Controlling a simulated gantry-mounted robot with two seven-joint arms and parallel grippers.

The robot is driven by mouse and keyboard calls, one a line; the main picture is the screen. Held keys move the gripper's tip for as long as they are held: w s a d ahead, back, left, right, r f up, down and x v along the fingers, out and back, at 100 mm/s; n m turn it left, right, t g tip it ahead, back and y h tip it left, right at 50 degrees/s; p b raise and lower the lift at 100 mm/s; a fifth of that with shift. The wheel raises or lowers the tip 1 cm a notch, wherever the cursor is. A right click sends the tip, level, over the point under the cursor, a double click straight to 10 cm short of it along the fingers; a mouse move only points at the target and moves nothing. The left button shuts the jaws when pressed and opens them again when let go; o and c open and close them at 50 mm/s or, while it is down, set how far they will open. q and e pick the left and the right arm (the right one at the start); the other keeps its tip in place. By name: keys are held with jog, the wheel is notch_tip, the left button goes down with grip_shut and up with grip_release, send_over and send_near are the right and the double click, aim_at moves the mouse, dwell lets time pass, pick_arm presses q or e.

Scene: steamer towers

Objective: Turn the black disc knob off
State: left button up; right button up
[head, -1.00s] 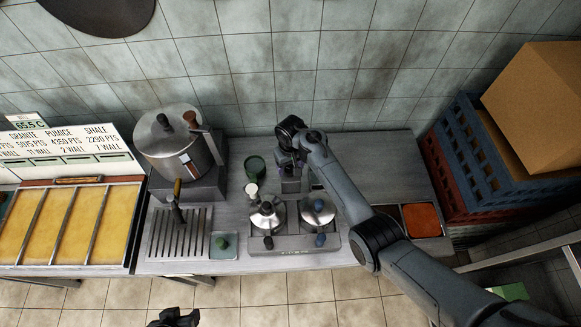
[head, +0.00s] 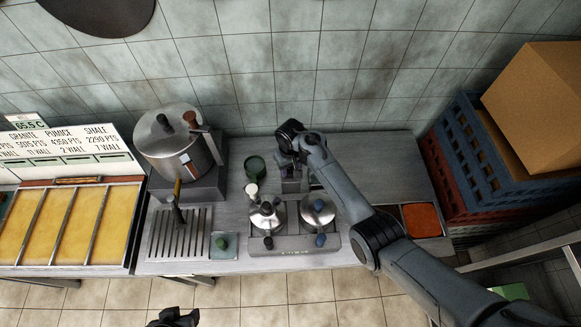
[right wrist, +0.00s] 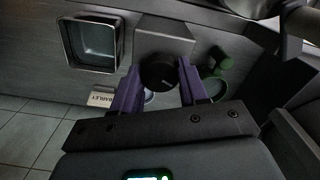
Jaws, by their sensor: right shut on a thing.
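The black disc knob (right wrist: 158,72) shows in the right wrist view, on the front of a grey housing (right wrist: 165,36), with a pale mark on its face. My right gripper (right wrist: 159,88) has its purple fingers on both sides of the knob and is shut on it. In the head view my right gripper (head: 290,172) is at the grey housing behind the two steel lids, and the arm hides the knob there. My left gripper (head: 173,318) shows only in part at the bottom edge, and its jaws are not clear.
Two steel-lidded pots (head: 318,209) stand just in front of the right gripper. A dark green cup (head: 256,168) is to its left. A big steel pot (head: 178,150) stands further left. Blue and red crates (head: 468,160) are at the right. The back right of the counter is clear.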

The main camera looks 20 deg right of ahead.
aim_at(290, 169)
jog(key=shift+r+n+p, duration=0.25)
jog(key=shift+n+p, duration=0.45)
jog(key=shift+n, duration=0.4)
jog(key=shift+f+n, duration=0.2)
jog(key=shift+n, duration=1)
jog(key=o, duration=1.1)
jog(key=shift+c, duration=0.2)
notch_tip(290, 169, up, 11)
jog(key=p, duration=0.1)
jog(key=shift+f, duration=0.1)
